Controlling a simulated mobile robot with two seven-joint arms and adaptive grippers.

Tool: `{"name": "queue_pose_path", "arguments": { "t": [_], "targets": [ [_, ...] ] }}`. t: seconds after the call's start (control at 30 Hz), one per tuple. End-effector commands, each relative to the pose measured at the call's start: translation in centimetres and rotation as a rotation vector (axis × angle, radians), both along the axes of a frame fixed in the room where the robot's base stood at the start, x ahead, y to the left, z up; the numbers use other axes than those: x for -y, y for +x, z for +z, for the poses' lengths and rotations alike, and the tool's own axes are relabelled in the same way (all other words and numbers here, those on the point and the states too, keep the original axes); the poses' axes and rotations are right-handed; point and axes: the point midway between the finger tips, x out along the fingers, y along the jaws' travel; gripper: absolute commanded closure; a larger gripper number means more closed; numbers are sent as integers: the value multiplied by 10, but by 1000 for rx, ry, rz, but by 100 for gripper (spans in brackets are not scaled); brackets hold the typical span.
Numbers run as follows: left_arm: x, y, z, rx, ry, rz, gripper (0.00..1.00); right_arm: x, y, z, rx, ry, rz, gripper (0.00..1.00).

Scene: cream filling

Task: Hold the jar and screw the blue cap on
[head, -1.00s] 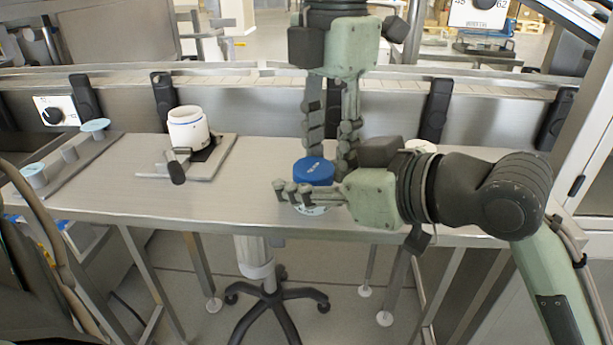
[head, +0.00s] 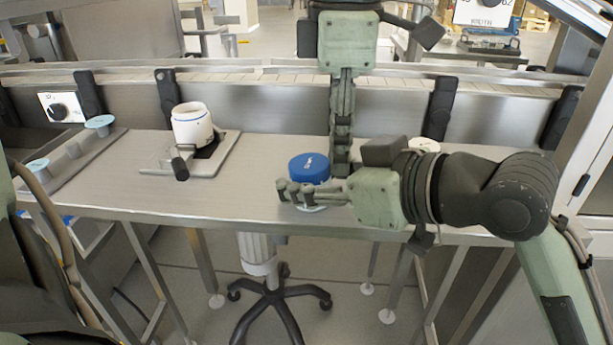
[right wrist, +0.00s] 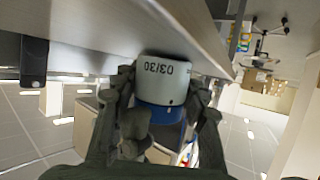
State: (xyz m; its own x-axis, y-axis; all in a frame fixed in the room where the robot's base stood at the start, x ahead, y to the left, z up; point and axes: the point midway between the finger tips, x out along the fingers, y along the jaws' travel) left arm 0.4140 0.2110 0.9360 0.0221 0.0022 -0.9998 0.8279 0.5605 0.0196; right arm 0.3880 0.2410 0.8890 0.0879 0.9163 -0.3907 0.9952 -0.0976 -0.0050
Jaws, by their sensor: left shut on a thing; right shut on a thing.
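The white jar (right wrist: 165,72) fills the middle of the right wrist view, upside down there, with a "03/30" print. In the head view only a pale bit of its base (head: 312,208) shows under my right gripper. The blue cap (head: 309,168) sits on top of the jar; its blue side also shows in the right wrist view (right wrist: 160,111). My right gripper (head: 294,193) reaches in from the right, its fingers shut around the jar. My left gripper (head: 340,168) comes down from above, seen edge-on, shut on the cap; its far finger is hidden.
A white container (head: 192,127) stands on a plate fixture with a handle at the left of the steel table (head: 235,190). A rail with small pale discs (head: 99,122) lies further left. A white round item (head: 424,144) stands behind my right arm. The table's middle left is clear.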

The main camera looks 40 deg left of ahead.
Motion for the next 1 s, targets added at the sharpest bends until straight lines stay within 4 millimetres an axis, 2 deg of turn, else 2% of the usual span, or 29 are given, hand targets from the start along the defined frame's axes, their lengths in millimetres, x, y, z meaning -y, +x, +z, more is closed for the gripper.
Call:
{"name": "queue_pose_path", "arguments": {
  "t": [0.03, 0.17, 0.4, 0.5, 0.73, 0.77, 1.0],
  "targets": [
    [2, -12, -9, -41, -1, -6, 100, 0, 7, 9, 22, 22, -13, 93],
    [3, -12, -9, -42, -1, -38, 100, -1, 7, 9, 22, 21, -13, 93],
    [9, -18, -9, -41, -1, -405, 100, -1, 8, 8, 20, 19, -15, 93],
    [10, -19, -8, -40, 0, -492, 100, -1, 9, 8, 19, 18, -16, 93],
    [11, -19, -8, -38, 1, -512, 100, -1, 9, 7, 19, 17, -17, 93],
    [11, -19, -8, -38, 1, -512, 86, -1, 9, 7, 19, 17, -17, 93],
    [11, -19, -9, -38, 0, -508, 56, -1, 8, 8, 19, 18, -16, 93]
  ]
}}
